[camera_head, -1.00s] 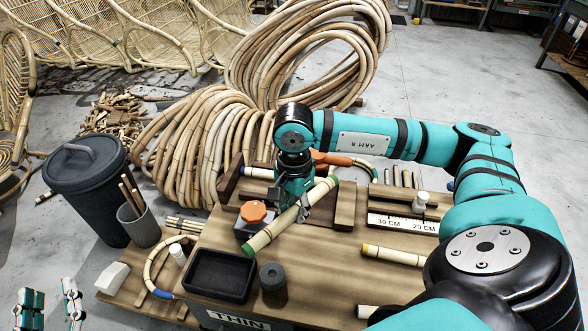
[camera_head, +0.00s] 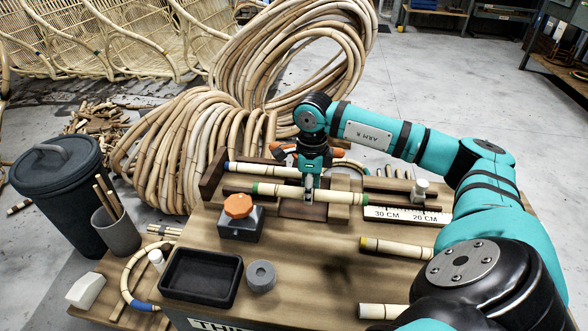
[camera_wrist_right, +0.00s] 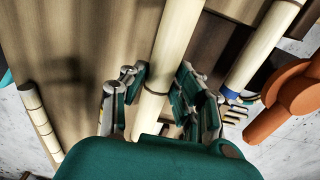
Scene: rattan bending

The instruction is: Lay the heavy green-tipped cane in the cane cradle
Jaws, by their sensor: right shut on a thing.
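The green-tipped cane (camera_head: 285,191) is pale, with green bands at its ends. My right gripper (camera_head: 308,191) is shut on it near its middle. The cane lies nearly level across the head view, over the front part of a wooden block stand that looks like the cane cradle (camera_head: 341,213). I cannot tell whether it touches the wood. In the right wrist view the cane (camera_wrist_right: 172,50) runs between the fingers (camera_wrist_right: 160,92). A blue-tipped cane (camera_head: 262,170) lies just behind it, roughly parallel. My left gripper is out of view.
An orange-knobbed device (camera_head: 240,222), a black tray (camera_head: 202,277) and a grey ring (camera_head: 261,276) are in front and to the left. A length gauge (camera_head: 400,215) stands right. A yellow-tipped cane (camera_head: 396,248) lies on the bench. The bench middle is clear.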

